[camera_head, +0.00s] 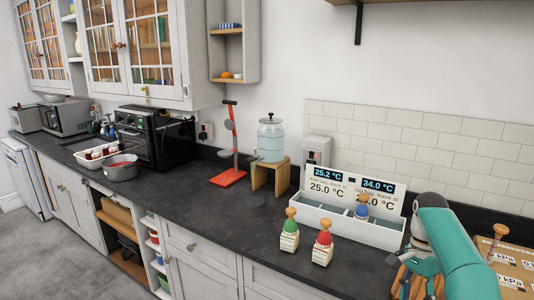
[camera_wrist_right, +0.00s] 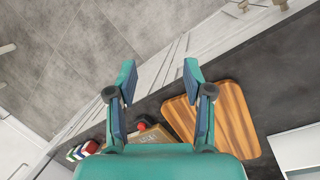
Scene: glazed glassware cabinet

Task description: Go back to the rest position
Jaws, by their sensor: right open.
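My right arm (camera_head: 455,250) reaches in from the lower right of the head view, above the right end of the dark counter. Its gripper shows in the right wrist view (camera_wrist_right: 157,76), with two teal and blue fingers spread apart and nothing between them. Below the fingers are the counter edge and the grey floor. My left gripper is not in view. The glazed cabinet (camera_head: 147,52) hangs on the wall at the upper left, with its doors looking shut.
A striped wooden board (camera_wrist_right: 232,118) lies on the counter near my right gripper. A white divided tray (camera_head: 340,223) with temperature displays stands behind a green-topped bottle (camera_head: 289,232) and a red-topped bottle (camera_head: 322,245). A glass dispenser (camera_head: 270,140) stands on a wooden stand.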

